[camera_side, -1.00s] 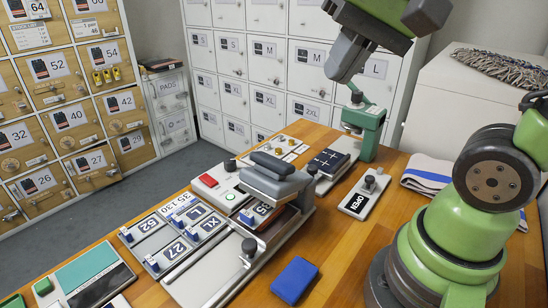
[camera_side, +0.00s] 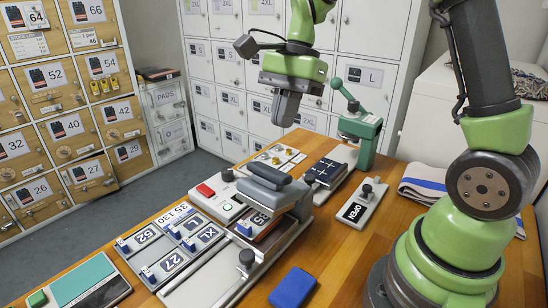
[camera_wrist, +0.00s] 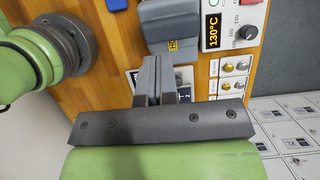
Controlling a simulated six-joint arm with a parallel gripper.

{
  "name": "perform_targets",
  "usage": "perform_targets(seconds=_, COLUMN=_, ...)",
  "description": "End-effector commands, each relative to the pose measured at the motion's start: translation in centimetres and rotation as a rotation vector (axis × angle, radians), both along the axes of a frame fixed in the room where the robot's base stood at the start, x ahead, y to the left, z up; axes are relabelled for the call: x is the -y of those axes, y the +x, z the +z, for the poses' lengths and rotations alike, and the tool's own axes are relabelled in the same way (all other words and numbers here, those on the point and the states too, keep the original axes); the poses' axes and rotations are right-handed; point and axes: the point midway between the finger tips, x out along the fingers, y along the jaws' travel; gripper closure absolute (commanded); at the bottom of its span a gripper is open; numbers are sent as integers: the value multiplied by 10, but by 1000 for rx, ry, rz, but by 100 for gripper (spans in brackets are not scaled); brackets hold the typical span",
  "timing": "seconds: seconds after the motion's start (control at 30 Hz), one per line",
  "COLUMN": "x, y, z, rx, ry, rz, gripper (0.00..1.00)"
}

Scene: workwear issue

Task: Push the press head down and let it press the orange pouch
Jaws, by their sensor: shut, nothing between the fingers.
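The heat press stands on the wooden bench, with a grey padded head (camera_side: 268,176) above its lower plate. The head also shows in the wrist view (camera_wrist: 168,22). A dark reddish-brown item (camera_side: 272,228) with a label lies under the head's near side. I cannot make out an orange pouch; the head may cover it. My gripper (camera_side: 286,112) is shut and empty, pointing down above the far side of the bench, well clear of the press head. Its shut fingers (camera_wrist: 158,82) show in the wrist view.
A blue block (camera_side: 293,288) lies in front. Numbered tags (camera_side: 170,245) lie left. Bare wood shows at right.

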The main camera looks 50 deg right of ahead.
Motion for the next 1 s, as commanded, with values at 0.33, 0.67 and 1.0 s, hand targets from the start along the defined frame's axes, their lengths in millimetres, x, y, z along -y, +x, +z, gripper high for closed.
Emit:
perform_targets(seconds=0.33, x=-22, y=-1, z=-61, rx=-3, ry=-1, rz=2, gripper=100)
perform_targets(seconds=0.67, x=-27, y=0, z=-75, rx=3, ry=-4, rz=1, gripper=100)
perform_targets(seconds=1.0, x=-40, y=-1, z=-83, rx=-2, ry=0, rz=5, gripper=100)
